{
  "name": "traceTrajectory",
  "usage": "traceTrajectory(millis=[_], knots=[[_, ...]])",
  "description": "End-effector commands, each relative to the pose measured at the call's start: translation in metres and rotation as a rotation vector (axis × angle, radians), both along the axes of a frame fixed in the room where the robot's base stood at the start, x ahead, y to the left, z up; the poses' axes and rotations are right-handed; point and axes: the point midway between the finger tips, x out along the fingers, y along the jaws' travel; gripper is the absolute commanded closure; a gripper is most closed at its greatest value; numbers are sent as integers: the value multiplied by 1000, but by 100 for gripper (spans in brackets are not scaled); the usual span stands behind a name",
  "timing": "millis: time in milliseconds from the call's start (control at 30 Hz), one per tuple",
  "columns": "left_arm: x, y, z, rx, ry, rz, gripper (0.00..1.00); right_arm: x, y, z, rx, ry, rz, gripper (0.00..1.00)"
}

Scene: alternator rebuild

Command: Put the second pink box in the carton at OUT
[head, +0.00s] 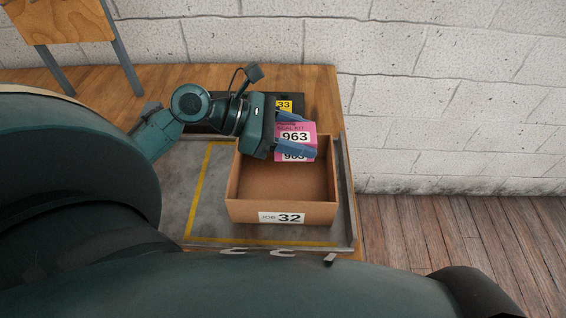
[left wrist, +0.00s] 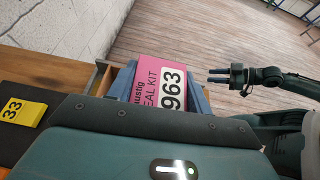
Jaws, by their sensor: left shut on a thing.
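An open brown carton (head: 282,213) labelled "JOB 32" stands on a grey, yellow-lined area of the bench. My left gripper (head: 294,146) is shut on a pink box (head: 296,129) marked 963, over the carton's back part. The box also shows in the left wrist view (left wrist: 158,83), between the blue fingers. A second 963 label shows just below in the head view; I cannot tell whether it is the same box's side or another box. The visible carton floor is bare. My right gripper (left wrist: 218,75) shows in the left wrist view, open and empty, away from the carton.
A yellow card reading 33 (head: 284,105) sits on a dark tray (left wrist: 49,78) behind the carton. A white block wall (head: 440,110) rises behind the bench. The grey area (head: 219,195) left of the carton is clear. Wooden floor lies to the right.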

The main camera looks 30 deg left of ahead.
Motion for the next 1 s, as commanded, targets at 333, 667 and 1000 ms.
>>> traceTrajectory(millis=[333, 667, 1000], knots=[[-11, 19, 9, -5, 0, -34, 73, -5, -2, -9, -6, 4, 6, 64], [-10, 19, -34, -4, -5, -31, 73, -2, 3, -7, 6, -11, 12, 64], [-10, 19, -66, -1, -8, -33, 73, 0, 7, -6, 13, -24, 18, 64]])
